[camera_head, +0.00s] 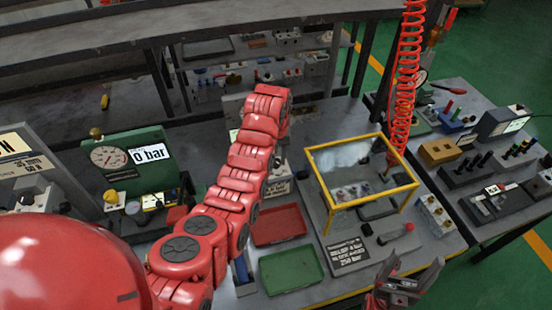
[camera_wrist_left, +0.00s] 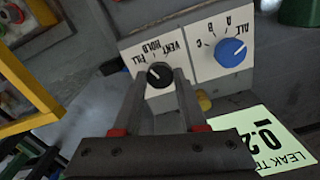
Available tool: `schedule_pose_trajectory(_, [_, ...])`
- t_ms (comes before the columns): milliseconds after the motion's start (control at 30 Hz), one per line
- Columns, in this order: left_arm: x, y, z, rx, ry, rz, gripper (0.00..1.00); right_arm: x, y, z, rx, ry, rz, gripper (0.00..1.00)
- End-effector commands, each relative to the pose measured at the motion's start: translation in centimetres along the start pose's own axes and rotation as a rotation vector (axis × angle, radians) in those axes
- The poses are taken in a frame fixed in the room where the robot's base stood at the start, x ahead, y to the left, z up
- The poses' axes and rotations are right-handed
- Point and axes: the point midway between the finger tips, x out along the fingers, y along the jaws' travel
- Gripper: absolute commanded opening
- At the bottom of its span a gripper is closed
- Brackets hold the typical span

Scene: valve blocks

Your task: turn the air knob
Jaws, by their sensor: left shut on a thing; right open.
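In the left wrist view a black knob (camera_wrist_left: 159,75) sits on a white plate marked VENT, HOLD and FILL, upside down in this picture. My left gripper (camera_wrist_left: 160,86) has its two fingers on either side of this knob and is shut on it. A blue knob (camera_wrist_left: 230,52) on a white plate marked ALL, A, B, C is just to the right. In the head view my red left arm hides the left gripper and the black knob. My right gripper (camera_head: 404,284) is open and empty at the lower right.
Red (camera_head: 278,224) and green (camera_head: 291,270) trays lie in front.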

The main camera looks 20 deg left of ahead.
Motion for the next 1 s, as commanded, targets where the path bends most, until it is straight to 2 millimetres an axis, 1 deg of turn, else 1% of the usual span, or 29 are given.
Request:
schedule_pose_trajectory(200, [0.04,0.03,0.05,-0.173,-0.001,-0.001,0.0,0.03,0.0,0.0,0.0,0.0,0.0,0.75])
schedule_pose_trajectory(500, [0.05,0.05,0.04,-0.329,-0.001,0.0,0.0,0.06,0.0,-0.01,0.0,0.0,0.0,0.75])
schedule_pose_trajectory(700, [0.06,0.05,0.04,-0.375,-0.002,0.0,0.0,0.05,0.0,-0.01,0.0,0.0,0.0,0.75])
schedule_pose_trajectory(1000, [0.06,0.04,0.04,-0.387,-0.001,0.0,0.0,0.05,0.0,-0.01,0.0,0.0,0.0,0.75])
